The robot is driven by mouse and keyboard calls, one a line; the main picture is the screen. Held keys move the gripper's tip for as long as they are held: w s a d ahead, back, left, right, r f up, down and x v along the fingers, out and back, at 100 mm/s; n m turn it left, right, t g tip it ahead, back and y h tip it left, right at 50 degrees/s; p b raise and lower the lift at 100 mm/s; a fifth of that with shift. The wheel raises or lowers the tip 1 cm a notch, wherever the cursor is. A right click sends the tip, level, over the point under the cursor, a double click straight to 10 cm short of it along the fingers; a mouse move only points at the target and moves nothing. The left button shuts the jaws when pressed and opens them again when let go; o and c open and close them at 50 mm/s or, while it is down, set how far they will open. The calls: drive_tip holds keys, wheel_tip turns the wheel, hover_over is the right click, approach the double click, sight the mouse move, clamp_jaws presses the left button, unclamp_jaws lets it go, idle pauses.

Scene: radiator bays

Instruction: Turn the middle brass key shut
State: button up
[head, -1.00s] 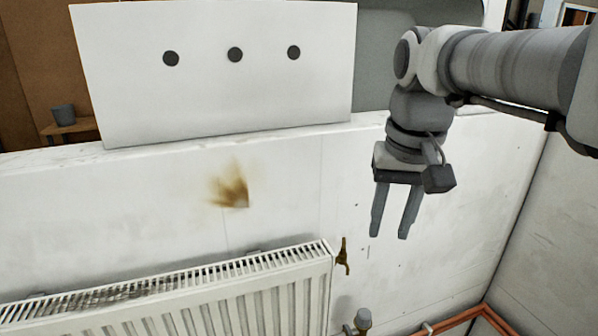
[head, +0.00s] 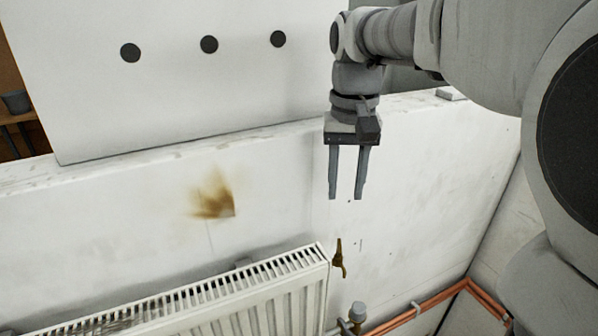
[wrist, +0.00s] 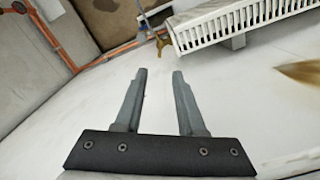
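A single brass key (head: 339,258) shows at the upper right end of the radiator, on the white wall. In the head view its long part stands roughly upright. It also shows in the wrist view (wrist: 160,42), beyond my fingertips and close to the radiator's end. My gripper (head: 345,198) points down, open and empty, above the key and apart from it. In the wrist view my gripper (wrist: 160,72) has a clear gap between its two fingers. No other brass key is clear in these frames, so I cannot tell whether this is the middle one.
The white radiator (head: 240,292) fills the lower left. A valve (head: 357,312) and copper pipes (head: 430,303) run low at the right. A white board with three dark dots (head: 190,90) stands on the wall ledge. A brown stain (head: 213,197) marks the wall.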

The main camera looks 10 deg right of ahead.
sight(340, 243)
wheel_tip(340, 243, down, 12)
drive_tip(key=shift+f+b, duration=0.15)
drive_tip(key=shift+b, duration=0.2)
clamp_jaws()
